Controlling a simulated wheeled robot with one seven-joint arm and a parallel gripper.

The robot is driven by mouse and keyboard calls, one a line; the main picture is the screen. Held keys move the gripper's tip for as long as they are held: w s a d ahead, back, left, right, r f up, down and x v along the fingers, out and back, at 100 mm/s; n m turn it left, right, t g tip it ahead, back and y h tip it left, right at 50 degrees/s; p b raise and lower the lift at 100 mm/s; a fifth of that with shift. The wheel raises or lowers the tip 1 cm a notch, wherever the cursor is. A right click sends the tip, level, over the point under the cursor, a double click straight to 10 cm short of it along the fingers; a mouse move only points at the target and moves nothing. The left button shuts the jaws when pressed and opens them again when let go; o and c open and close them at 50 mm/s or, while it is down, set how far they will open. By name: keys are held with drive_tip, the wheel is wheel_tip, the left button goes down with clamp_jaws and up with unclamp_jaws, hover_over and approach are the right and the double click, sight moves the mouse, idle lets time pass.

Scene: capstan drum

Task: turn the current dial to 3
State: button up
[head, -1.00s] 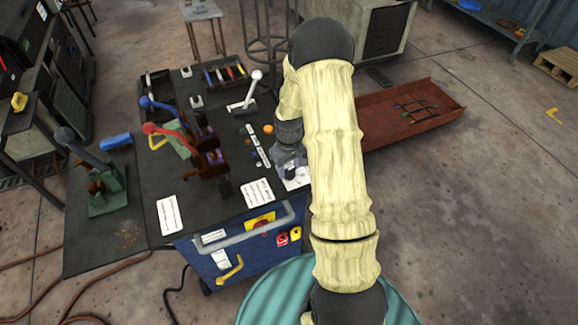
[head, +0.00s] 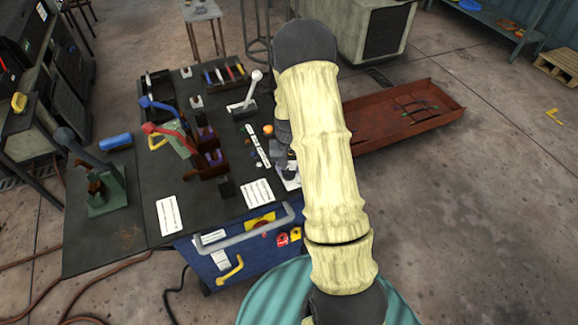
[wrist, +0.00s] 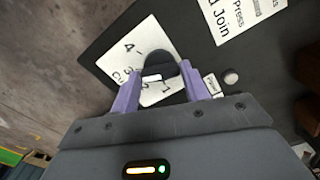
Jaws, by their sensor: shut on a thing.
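The current dial (wrist: 158,64) is a dark round knob with a white bar mark, seen in the wrist view on a white scale card (wrist: 108,62). The digits 4, 3 and 1 can be read around it; part of the scale is covered. My gripper (wrist: 160,77) has its two purple fingers on either side of the knob, shut on it. Exactly which digit the white mark points to I cannot tell. In the head view my arm hides the dial and most of the gripper; an edge of the card (head: 288,180) shows.
A small pale round button (wrist: 230,77) with a label sits right of the dial. A printed card (head: 257,193) lies nearby on the dark bench (head: 215,210). Several levers, including a red-handled one (head: 165,130), stand to the left. A rusty tray (head: 370,125) lies beyond my arm.

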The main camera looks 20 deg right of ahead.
sight(289, 169)
idle(0.3)
drive_tip(key=o, duration=1)
drive_tip(key=shift+r, duration=0.1)
wheel_tip(289, 169, up, 17)
drive_tip(key=shift+r+b, duration=0.15)
drive_tip(key=shift+b, duration=0.35)
drive_tip(key=s+a+n+t, duration=0.1)
drive_tip(key=s+a, duration=0.2)
drive_tip(key=s, duration=0.2)
drive_tip(key=s+a+r+n+p, duration=0.1)
drive_tip(key=s+a+n, duration=0.1)
drive_tip(key=s+a, duration=0.2)
drive_tip(key=s+a+r+n+t+p, duration=0.1)
drive_tip(key=s+a, duration=0.2)
drive_tip(key=s, duration=0.4)
drive_tip(key=shift+s+a+r+t, duration=0.15)
drive_tip(key=shift+s+t, duration=0.1)
drive_tip(key=shift+t, duration=0.05)
